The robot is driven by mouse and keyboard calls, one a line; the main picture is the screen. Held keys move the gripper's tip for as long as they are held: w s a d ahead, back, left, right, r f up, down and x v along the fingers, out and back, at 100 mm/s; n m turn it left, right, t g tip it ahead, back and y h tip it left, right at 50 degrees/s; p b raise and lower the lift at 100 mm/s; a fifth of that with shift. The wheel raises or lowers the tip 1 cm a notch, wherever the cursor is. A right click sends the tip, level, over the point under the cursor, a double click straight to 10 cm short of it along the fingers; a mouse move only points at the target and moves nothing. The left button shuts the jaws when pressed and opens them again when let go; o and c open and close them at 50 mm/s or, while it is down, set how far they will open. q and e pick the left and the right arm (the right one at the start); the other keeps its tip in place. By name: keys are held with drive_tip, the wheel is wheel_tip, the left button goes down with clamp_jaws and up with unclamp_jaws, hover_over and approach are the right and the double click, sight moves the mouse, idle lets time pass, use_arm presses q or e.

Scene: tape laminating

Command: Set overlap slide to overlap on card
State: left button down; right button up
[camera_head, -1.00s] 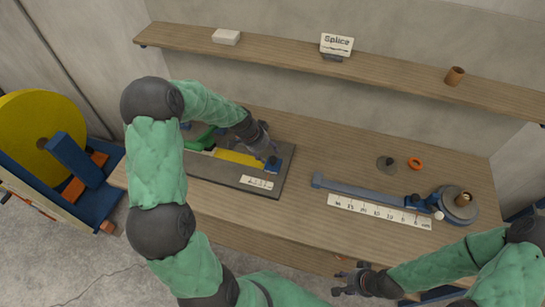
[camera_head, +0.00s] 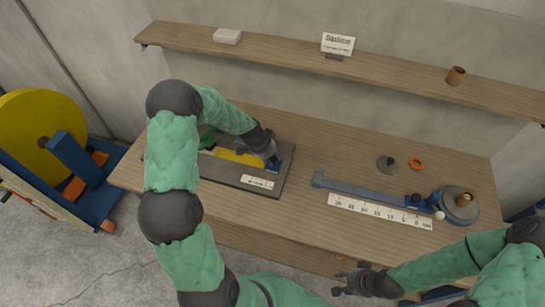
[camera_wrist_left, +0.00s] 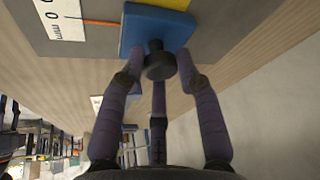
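The blue overlap slide (camera_head: 274,164) with its black knob (camera_wrist_left: 158,64) sits at the right end of the dark plate (camera_head: 222,177) on the bench. The small white scale card (camera_head: 258,182), with black marks and an orange line, lies on the plate beside it and shows in the left wrist view (camera_wrist_left: 58,18). My left gripper (camera_head: 270,155) is at the slide; in the left wrist view its fingers (camera_wrist_left: 159,62) close in around the knob and seem to touch it. My right gripper (camera_head: 347,281) is empty, fingers spread, by the bench's front edge.
A yellow strip (camera_head: 238,158) and a green part (camera_head: 207,138) lie on the plate. To the right are a long blue bar (camera_head: 365,191), a ruler (camera_head: 380,211), a round holder (camera_head: 458,204) and an orange ring (camera_head: 416,163). The shelf (camera_head: 400,73) holds a "Splice" card (camera_head: 338,43).

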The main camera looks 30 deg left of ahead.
use_arm(q)
drive_tip(key=shift+a+b, duration=0.4)
drive_tip(key=a+b, duration=0.2)
drive_tip(key=shift+s+a, duration=0.2)
drive_tip(key=shift+a, duration=0.15)
drive_tip(key=shift+s+a, duration=0.1)
drive_tip(key=shift+a, duration=0.1)
drive_tip(key=shift+a+r, duration=0.1)
drive_tip(key=shift+r, duration=0.1)
drive_tip(key=c, duration=1)
unclamp_jaws()
drive_tip(key=shift+c, duration=0.2)
drive_tip(key=shift+o, duration=0.7)
drive_tip(key=shift+f, duration=0.1)
